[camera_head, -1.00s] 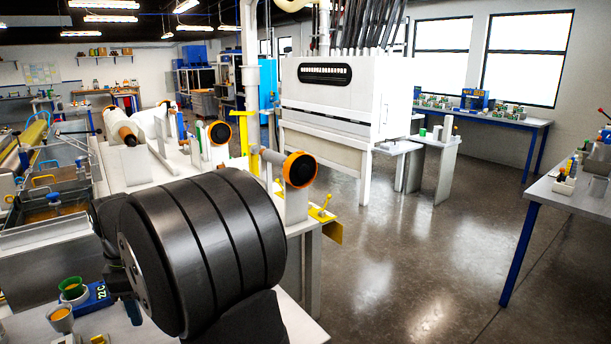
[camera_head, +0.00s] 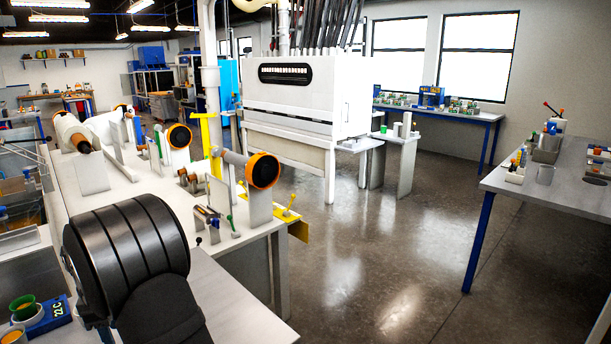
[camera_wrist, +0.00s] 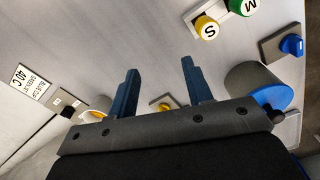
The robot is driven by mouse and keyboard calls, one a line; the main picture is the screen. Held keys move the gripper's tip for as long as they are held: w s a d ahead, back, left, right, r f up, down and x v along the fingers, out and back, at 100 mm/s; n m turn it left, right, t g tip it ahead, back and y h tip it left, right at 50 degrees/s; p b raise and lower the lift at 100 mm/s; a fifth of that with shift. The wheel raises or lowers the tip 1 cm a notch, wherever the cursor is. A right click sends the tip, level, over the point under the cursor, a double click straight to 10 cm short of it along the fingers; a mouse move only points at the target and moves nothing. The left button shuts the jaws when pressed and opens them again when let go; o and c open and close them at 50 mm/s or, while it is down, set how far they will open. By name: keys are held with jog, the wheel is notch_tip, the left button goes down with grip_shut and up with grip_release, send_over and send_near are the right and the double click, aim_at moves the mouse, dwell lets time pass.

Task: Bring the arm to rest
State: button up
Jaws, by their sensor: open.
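My gripper (camera_wrist: 160,82) shows in the wrist view with its two dark blue fingers spread apart and nothing between them. It is over a pale grey surface (camera_wrist: 120,40). In the head view my black arm link fills the lower left, and my gripper is hidden there. A yellow knob marked S (camera_wrist: 206,28) and a green knob marked M (camera_wrist: 244,6) are beyond the fingers. A grey cylinder with a blue end (camera_wrist: 258,88) is to the right of the fingers.
A blue knob (camera_wrist: 291,45) and a 40 C label (camera_wrist: 30,80) are on the surface. A white cabinet (camera_head: 300,100) stands behind; open floor (camera_head: 390,250) lies right.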

jog(key=shift+s+a+f, duration=0.3)
jog(key=shift+a+f, duration=0.2)
jog(key=shift+a, duration=0.25)
jog(key=shift+s+a+f, duration=0.3)
jog(key=shift+a+f, duration=0.15)
jog(key=shift+a, duration=0.3)
jog(key=o, duration=1.2)
jog(key=s+d+r+m, duration=0.3)
jog(key=s+r+m, duration=0.4)
jog(key=s+r, duration=0.3)
jog(key=s+d+r+m, duration=0.4)
jog(key=s+r+m, duration=0.3)
jog(key=s, duration=0.5)
jog(key=shift+n, duration=0.3)
jog(key=f, duration=0.8)
jog(key=shift+w+a+f, duration=0.1)
jog(key=shift+a+f, duration=0.1)
jog(key=shift+f, duration=0.05)
notch_tip(320, 180, up, 10)
jog(key=shift+r, duration=0.1)
